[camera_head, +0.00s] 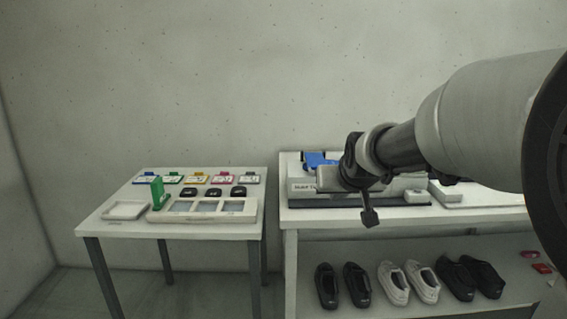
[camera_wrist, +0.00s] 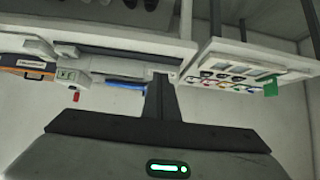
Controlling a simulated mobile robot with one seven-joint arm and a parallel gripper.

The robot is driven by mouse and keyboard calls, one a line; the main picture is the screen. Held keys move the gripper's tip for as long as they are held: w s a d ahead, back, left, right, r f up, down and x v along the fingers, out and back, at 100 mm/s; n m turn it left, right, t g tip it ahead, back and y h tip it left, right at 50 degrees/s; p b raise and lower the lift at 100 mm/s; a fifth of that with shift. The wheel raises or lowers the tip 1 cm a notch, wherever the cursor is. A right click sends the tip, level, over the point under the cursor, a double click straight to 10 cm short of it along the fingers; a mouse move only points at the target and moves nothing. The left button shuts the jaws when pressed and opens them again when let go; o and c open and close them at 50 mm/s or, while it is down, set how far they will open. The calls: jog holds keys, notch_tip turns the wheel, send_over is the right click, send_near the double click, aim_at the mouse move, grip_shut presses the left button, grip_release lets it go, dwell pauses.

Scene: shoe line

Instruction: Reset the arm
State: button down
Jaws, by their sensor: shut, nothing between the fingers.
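My arm reaches in from the right in the head view. My gripper (camera_head: 369,217) hangs at its end, in front of the right table (camera_head: 400,216), and overlaps the equipment on that table in the picture. In the wrist view the gripper (camera_wrist: 160,80) shows dark fingers closed together with nothing held. The wrist view shows the room upside down. A grey machine base (camera_head: 385,199) with a blue part (camera_head: 318,160) on the right table is partly hidden behind my gripper and arm.
The left table (camera_head: 110,230) holds a compartment tray (camera_head: 205,217), a green stand (camera_head: 157,193), a small white tray (camera_head: 126,210) and several coloured cards. Below the right table, dark shoes (camera_head: 326,286) and white shoes (camera_head: 393,284) stand on a shelf. A gap separates the tables.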

jog(key=s+f+g, duration=0.2)
jog(key=s, duration=1.4)
jog(key=s+f+g, duration=0.2)
jog(key=s+f, duration=0.1)
jog(key=s, duration=1.2)
notch_tip(320, 180, up, 24)
jog(key=p, duration=2.3)
jog(key=shift+w+d+r+p, duration=0.15)
jog(key=shift+p, duration=0.2)
